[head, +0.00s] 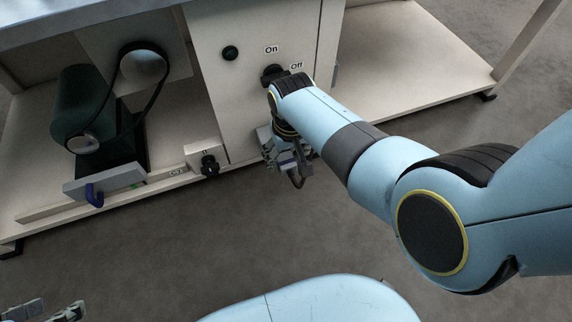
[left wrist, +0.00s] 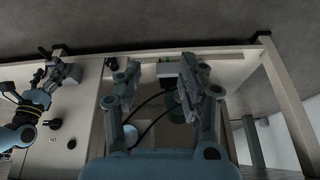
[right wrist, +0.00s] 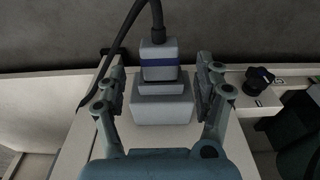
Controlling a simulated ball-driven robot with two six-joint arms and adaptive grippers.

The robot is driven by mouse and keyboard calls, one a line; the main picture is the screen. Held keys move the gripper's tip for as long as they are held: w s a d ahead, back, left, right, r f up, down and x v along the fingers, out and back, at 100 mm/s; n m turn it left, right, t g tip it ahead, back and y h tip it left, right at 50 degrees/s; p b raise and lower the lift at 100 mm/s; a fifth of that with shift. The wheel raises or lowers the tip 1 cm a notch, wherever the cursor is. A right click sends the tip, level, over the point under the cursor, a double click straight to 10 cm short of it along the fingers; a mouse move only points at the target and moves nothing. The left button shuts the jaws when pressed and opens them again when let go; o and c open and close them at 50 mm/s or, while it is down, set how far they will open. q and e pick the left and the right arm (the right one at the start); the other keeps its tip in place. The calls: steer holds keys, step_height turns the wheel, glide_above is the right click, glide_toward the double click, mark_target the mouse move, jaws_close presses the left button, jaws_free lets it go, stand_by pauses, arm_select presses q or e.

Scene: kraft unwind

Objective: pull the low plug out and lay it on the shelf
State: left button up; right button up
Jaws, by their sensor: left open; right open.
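The low plug (right wrist: 160,60) is a light grey block with a dark blue band and a dark cable from its end. In the right wrist view it sits against a grey socket box (right wrist: 163,112) on the cabinet front and appears seated there. My right gripper (right wrist: 160,76) is open, one finger on either side of the plug, with visible gaps. In the head view my right gripper (head: 286,155) is low by the cabinet, partly hidden by its arm. My left gripper (left wrist: 158,82) is open and empty; the pale low shelf (head: 400,50) runs under the bench.
A rotary knob (head: 272,73) marked On and Off and a green button (head: 230,53) are on the cabinet panel. A small knob box (head: 207,160) stands beside it. A dark green motor (head: 82,100) with a belt (head: 128,125) is at left. The right shelf area is clear.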

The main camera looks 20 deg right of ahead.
mark_target(287, 162)
step_height(287, 162, down, 2)
steer(key=shift+f+b, duration=0.2)
steer(key=shift+b, duration=0.6)
arm_select(q)
steer(key=shift+w+d+f+t+b, duration=0.1)
steer(key=shift+w+f+t+b, duration=0.15)
steer(key=shift+f+t, duration=0.45)
steer(key=shift+w+a+f+t+b, duration=0.1)
steer(key=shift+w+f+t, duration=0.1)
steer(key=shift+f+t, duration=0.55)
steer(key=shift+w+d+f+t+b, duration=0.1)
steer(key=shift+w+f+t+b, duration=0.15)
steer(key=shift+f+t, duration=0.45)
arm_select(e)
steer(key=shift+w+f, duration=0.2)
steer(key=shift+f, duration=0.3)
arm_select(q)
steer(key=shift+f, duration=0.1)
arm_select(e)
jaws_close()
steer(key=shift+s, duration=0.15)
